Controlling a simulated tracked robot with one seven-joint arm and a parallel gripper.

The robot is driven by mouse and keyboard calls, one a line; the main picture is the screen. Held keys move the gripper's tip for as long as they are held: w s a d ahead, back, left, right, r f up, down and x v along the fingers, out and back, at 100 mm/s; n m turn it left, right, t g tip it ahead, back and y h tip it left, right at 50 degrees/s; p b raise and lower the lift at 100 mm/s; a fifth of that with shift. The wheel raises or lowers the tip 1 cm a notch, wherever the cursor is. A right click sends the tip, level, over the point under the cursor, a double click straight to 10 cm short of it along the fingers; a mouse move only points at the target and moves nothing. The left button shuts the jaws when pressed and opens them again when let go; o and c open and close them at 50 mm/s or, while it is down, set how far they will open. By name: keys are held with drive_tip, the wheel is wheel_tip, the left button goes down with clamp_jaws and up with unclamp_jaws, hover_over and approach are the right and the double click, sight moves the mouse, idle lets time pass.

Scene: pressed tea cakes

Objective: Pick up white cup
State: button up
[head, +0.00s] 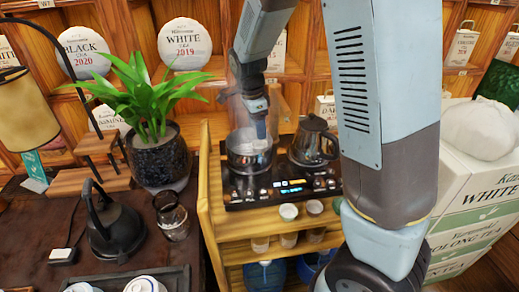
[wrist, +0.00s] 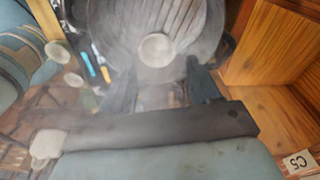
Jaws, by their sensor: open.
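In the wrist view a round white cup (wrist: 156,48) sits inside a dark metal pot (wrist: 205,25), blurred by steam. My gripper (wrist: 160,78) is open, its dark fingers apart on either side below the cup in the picture, with nothing seen between them. In the head view my gripper (head: 262,130) points down into the pot (head: 240,163) on the black cooktop (head: 243,197); the cup there is hard to make out. Two other white cups (head: 288,211) (head: 314,207) stand at the cooktop's front edge; they also show in the wrist view (wrist: 57,52) (wrist: 74,79).
A metal kettle (head: 313,142) stands right of the pot on the cooktop. A potted plant (head: 160,155), a glass jar (head: 172,217) and a black kettle (head: 112,230) stand on the left table. Wooden shelving (head: 215,75) with round tea cakes is behind. White boxes (head: 475,190) are at right.

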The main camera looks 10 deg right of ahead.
drive_tip(key=shift+s+d+f, duration=0.1)
drive_tip(key=shift+d+f, duration=0.05)
drive_tip(key=shift+f, duration=1.5)
drive_tip(key=shift+d+f, duration=0.1)
drive_tip(key=shift+f, duration=1.5)
drive_tip(key=c, duration=0.7)
drive_tip(key=shift+r, duration=0.1)
